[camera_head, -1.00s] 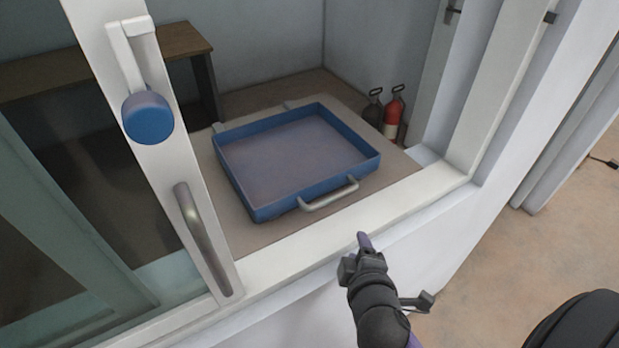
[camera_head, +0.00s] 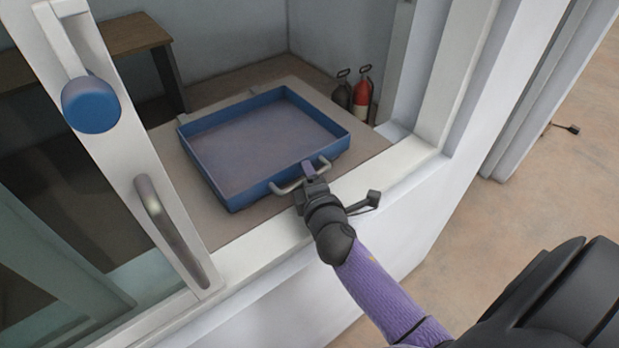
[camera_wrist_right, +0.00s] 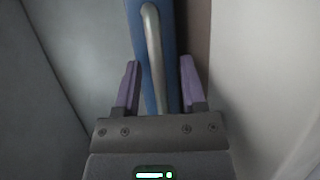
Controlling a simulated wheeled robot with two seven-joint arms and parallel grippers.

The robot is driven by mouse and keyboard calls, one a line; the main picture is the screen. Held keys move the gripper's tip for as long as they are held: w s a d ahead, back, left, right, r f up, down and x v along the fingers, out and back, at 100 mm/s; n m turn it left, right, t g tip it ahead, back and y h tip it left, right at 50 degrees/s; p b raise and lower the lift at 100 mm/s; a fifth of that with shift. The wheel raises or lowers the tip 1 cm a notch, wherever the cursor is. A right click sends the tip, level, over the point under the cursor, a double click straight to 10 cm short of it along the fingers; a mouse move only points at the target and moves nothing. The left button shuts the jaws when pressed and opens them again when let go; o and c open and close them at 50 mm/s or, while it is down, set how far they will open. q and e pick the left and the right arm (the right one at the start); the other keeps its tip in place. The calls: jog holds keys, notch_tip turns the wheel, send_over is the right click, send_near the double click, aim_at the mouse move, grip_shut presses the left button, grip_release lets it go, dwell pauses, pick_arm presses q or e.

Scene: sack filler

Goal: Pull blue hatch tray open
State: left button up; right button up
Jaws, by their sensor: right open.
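The blue hatch tray (camera_head: 206,165) lies on a flat shelf behind the window sill, with a grey bar handle (camera_head: 287,187) on its near side. My right gripper (camera_head: 308,170) reaches over the sill to that handle and covers part of it. In the right wrist view, the handle (camera_wrist_right: 153,50) and blue tray wall (camera_wrist_right: 136,22) run between the two purple fingers of my right gripper (camera_wrist_right: 155,85). The fingers stand apart on both sides and do not close on the handle. My left gripper is in neither view.
The white window sill (camera_head: 255,255) lies under my right forearm. A sliding window frame with a grey handle (camera_head: 165,225) and a blue round knob (camera_head: 91,104) stands at left.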

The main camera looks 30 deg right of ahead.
grip_shut()
dwell(0.3)
dwell(0.3)
dwell(0.8)
